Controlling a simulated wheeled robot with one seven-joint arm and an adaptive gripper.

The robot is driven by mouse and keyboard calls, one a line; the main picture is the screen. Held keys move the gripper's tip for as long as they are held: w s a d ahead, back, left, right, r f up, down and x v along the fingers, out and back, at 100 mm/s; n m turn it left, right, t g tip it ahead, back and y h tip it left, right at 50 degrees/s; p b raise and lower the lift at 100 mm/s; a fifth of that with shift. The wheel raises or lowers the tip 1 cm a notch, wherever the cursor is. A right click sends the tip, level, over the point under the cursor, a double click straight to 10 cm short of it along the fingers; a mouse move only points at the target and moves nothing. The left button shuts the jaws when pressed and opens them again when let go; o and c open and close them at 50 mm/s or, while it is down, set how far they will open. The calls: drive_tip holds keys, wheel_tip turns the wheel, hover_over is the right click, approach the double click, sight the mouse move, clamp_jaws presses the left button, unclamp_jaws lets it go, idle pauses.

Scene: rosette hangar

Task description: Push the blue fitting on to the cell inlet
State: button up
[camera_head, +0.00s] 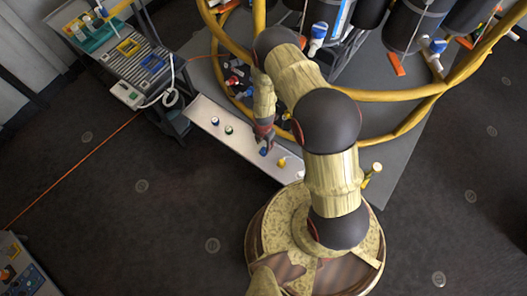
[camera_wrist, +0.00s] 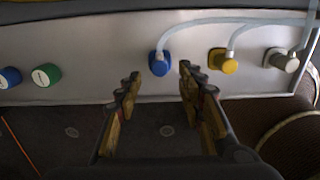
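A blue fitting (camera_wrist: 160,63) with a pale hose is on a light strip (camera_wrist: 110,50) in the wrist view; it also shows in the head view (camera_head: 263,151). My gripper (camera_wrist: 160,76) is open, one finger to each side of the blue fitting and a little short of it in the picture. I cannot tell whether the fingers touch it. In the head view my gripper (camera_head: 265,141) is over the strip (camera_head: 200,106). Dark cylinders (camera_head: 414,22) with blue-and-white fittings (camera_head: 318,33) stand at the top. I cannot tell which part is the cell inlet.
Right of the blue fitting are a yellow fitting (camera_wrist: 222,61) and a grey one (camera_wrist: 282,60), both with hoses. A green cap (camera_wrist: 46,75) and another blue cap (camera_wrist: 9,78) are left. Yellow pipes (camera_head: 400,95) curve around the cylinders. Open floor (camera_head: 120,200) lies left.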

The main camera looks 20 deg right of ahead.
sight(264, 149)
wheel_tip(264, 149, down, 6)
drive_tip(key=b, duration=0.4)
drive_tip(key=shift+f, duration=0.15)
drive_tip(key=shift+c, duration=0.2)
idle(0.9)
clamp_jaws()
idle(0.3)
idle(0.5)
drive_tip(key=shift+r+p, duration=1.95)
drive_tip(key=shift+r, duration=1.1)
drive_tip(key=shift+a, duration=0.1)
